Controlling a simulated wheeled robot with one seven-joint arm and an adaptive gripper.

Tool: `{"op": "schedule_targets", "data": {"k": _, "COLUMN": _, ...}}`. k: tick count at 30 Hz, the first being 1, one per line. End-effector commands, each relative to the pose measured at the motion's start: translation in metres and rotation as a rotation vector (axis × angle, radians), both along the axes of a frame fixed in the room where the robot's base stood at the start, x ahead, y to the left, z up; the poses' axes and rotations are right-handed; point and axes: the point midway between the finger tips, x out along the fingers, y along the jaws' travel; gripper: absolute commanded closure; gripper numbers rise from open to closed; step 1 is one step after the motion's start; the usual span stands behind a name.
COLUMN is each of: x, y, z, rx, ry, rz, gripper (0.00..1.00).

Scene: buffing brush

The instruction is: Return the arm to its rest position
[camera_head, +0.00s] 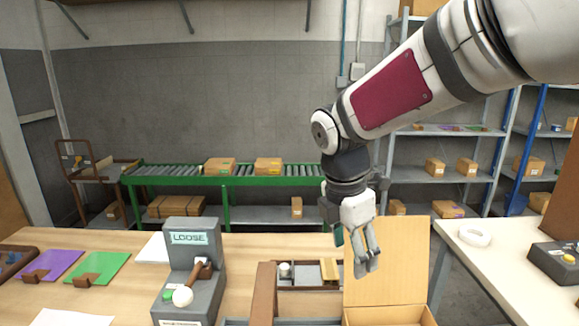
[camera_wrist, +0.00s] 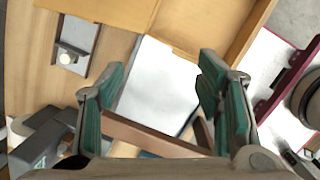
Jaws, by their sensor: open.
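My gripper (camera_head: 364,262) hangs from my raised arm above the table, pointing down, at the left edge of the open cardboard box (camera_head: 388,262) in the head view. In the wrist view my gripper (camera_wrist: 160,84) shows its two green-padded fingers spread wide with nothing between them. Below the fingers lie a pale flat surface and a brown strip (camera_wrist: 155,137). A shallow tray (camera_head: 303,289) beside the box holds a small white round piece (camera_head: 285,270) and a tan block (camera_head: 330,271). I cannot tell whether the block is a brush.
A grey device marked LOOSE (camera_head: 188,265) with a white-knobbed lever stands left of the tray. Purple (camera_head: 52,265) and green (camera_head: 99,268) sheets lie farther left. A white side table (camera_head: 490,262) with a roll of tape (camera_head: 475,236) is at right. A green-framed conveyor (camera_head: 180,175) stands behind.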

Motion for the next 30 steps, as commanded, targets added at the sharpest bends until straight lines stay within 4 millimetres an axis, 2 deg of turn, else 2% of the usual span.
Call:
{"op": "schedule_targets", "data": {"k": 1, "x": -0.017, "y": -0.009, "z": 0.014, "rx": 0.006, "ry": -0.037, "rz": -0.112, "gripper": 0.41}}
{"op": "schedule_targets", "data": {"k": 3, "x": -0.039, "y": -0.022, "z": 0.028, "rx": 0.028, "ry": -0.086, "rz": -0.287, "gripper": 0.41}}
{"op": "schedule_targets", "data": {"k": 9, "x": -0.104, "y": -0.051, "z": 0.056, "rx": 0.135, "ry": -0.219, "rz": -0.79, "gripper": 0.41}}
{"op": "schedule_targets", "data": {"k": 13, "x": -0.147, "y": -0.065, "z": 0.066, "rx": 0.241, "ry": -0.29, "rz": -1.116, "gripper": 0.41}}
{"op": "schedule_targets", "data": {"k": 18, "x": -0.198, "y": -0.077, "z": 0.068, "rx": 0.403, "ry": -0.339, "rz": -1.516, "gripper": 0.41}}
{"op": "schedule_targets", "data": {"k": 24, "x": -0.233, "y": -0.081, "z": 0.062, "rx": 0.55, "ry": -0.337, "rz": -1.828, "gripper": 0.41}}
{"op": "schedule_targets", "data": {"k": 30, "x": -0.242, "y": -0.081, "z": 0.059, "rx": 0.594, "ry": -0.327, "rz": -1.921, "gripper": 0.41}}
